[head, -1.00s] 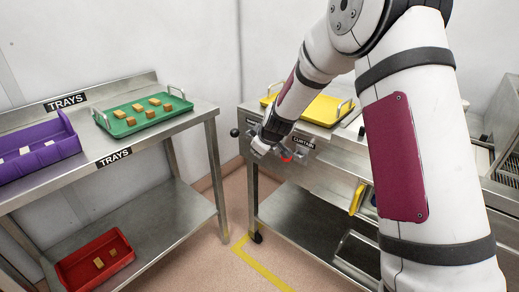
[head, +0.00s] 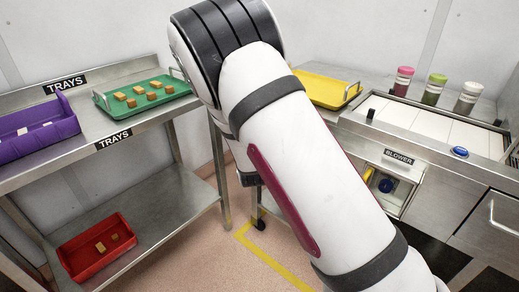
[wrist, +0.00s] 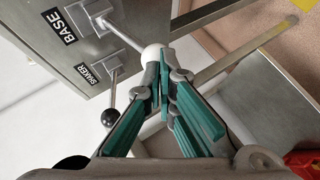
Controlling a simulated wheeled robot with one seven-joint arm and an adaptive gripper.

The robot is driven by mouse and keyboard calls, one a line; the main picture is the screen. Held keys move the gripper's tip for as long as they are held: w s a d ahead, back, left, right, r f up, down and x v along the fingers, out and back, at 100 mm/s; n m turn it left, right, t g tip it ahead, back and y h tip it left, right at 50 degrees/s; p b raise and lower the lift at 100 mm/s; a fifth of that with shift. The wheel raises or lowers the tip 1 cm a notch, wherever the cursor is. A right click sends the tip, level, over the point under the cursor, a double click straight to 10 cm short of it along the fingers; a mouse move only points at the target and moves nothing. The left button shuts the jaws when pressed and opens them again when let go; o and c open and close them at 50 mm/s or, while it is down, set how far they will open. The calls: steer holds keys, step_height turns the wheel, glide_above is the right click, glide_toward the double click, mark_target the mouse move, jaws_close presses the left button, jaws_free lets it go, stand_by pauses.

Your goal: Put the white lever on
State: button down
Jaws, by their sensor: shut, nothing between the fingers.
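The white lever is a thin metal rod with a white ball knob (wrist: 152,53), standing out from a grey panel beside the label BASE in the wrist view. My gripper (wrist: 163,82) has its green-padded fingers together and empty, with the tips right at the white knob. They look touching or nearly so, but I cannot tell which. In the head view my arm hides the gripper and this lever.
A lever with a black knob (wrist: 108,117), labelled SHAKER, stands close by in the wrist view. In the head view, a green tray (head: 110,110) and a purple tray (head: 70,128) sit on the left bench. A blower compartment (head: 400,165) lies right of my arm.

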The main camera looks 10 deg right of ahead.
steer(key=shift+r+p, duration=0.65)
steer(key=shift+p, duration=0.1)
stand_by(0.4)
